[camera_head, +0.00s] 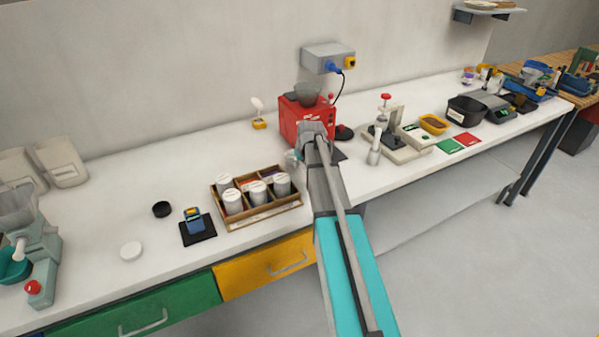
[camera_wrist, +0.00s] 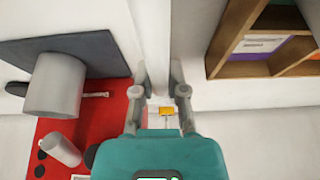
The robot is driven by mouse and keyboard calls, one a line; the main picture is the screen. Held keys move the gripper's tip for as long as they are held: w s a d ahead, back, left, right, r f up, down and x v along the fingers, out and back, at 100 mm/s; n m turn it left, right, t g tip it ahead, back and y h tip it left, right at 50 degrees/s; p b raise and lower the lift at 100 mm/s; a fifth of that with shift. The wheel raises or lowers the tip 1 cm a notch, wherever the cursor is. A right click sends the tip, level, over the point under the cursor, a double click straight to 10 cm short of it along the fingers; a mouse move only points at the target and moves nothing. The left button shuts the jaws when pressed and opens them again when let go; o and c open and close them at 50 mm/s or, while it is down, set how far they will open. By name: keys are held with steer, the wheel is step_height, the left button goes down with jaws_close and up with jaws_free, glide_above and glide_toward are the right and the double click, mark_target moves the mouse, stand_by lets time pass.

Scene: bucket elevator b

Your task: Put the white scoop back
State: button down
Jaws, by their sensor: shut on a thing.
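My gripper (camera_wrist: 160,90) is in the lower middle of the wrist view, its two fingers a short way apart. A long white piece (camera_wrist: 150,35) shows between the fingers, and I take it for the white scoop in their grip; its outline is hard to tell from the white bench. In the head view my gripper (camera_head: 300,157) is over the bench, between the red machine and the wooden tray, and mostly hides what it holds. A small yellow stand (camera_head: 259,124) with a white rounded upright piece is behind, left of the red machine; its yellow part shows in the wrist view (camera_wrist: 168,111).
The red machine (camera_head: 308,122) is close beyond my gripper, with a dark mat (camera_wrist: 75,50) in front. The wooden tray (camera_head: 262,219) of white-lidded jars is close on the left. A press (camera_head: 386,130) stands to the right. The bench around the yellow stand is clear.

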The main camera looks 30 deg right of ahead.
steer(key=shift+f+b, duration=1)
steer(key=shift+f, duration=0.3)
steer(key=shift+f, duration=0.15)
steer(key=c, duration=0.7)
jaws_free()
steer(key=shift+r, duration=0.3)
steer(key=p+v, duration=1.1)
steer(key=v, duration=0.1)
steer(key=s+a+g, duration=0.1)
steer(key=s+a, duration=0.6)
steer(key=s+a+f+g, duration=0.1)
steer(key=s+a+g, duration=0.1)
steer(key=s+a, duration=0.5)
steer(key=s+a+g, duration=0.1)
steer(key=s+a, duration=0.6)
steer(key=a, duration=0.2)
steer(key=shift+a+f+g, duration=0.25)
steer(key=shift+g, duration=0.05)
